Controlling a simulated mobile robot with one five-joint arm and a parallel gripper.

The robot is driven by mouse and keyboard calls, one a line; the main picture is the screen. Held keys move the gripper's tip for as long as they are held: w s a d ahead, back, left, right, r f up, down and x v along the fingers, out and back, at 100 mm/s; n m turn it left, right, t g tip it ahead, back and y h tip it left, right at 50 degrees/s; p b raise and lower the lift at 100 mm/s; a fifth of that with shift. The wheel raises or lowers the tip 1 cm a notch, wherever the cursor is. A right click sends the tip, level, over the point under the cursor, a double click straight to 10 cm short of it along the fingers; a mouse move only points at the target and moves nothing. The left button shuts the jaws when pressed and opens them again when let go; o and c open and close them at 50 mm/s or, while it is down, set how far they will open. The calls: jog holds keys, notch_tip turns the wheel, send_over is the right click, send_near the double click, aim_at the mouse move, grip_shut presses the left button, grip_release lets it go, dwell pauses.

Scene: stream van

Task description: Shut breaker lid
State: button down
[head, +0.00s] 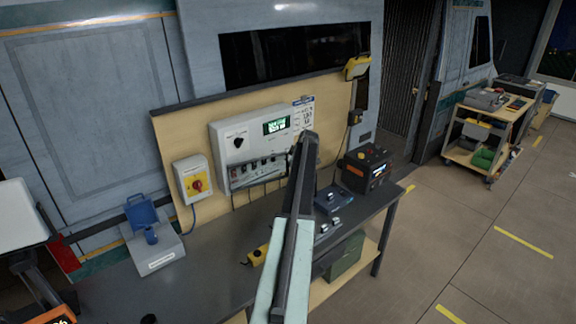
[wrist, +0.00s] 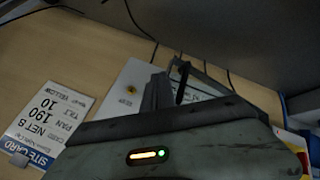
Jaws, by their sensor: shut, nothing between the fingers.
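The white breaker panel (head: 232,135) is mounted on the tan board, with a dark knob, a lit green display and a row of breakers. A grey see-through strip (head: 258,172) along the breaker row looks like the lid; I cannot tell its exact angle. My arm reaches up from the bottom, and my gripper (head: 306,142) is in front of the panel's right edge. In the wrist view my gripper (wrist: 170,88) is shut and empty, before the white panel (wrist: 128,90). A thin grey frame stands close by the fingers; contact cannot be told.
A site card (wrist: 45,125) is on the board. Left are a yellow switch box (head: 193,180) and a grey box (head: 155,252) with a raised blue flap. The bench (head: 215,262) carries a dark orange-trimmed unit (head: 365,172) at right. A cart (head: 490,125) stands farther right; floor between is clear.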

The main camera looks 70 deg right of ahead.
jog(key=shift+w, duration=0.15)
jog(key=s+a+r+p, duration=0.1)
jog(key=s+r+p, duration=0.7)
jog(key=s, duration=0.1)
jog(key=shift+s+a, duration=0.15)
jog(key=shift+a, duration=0.2)
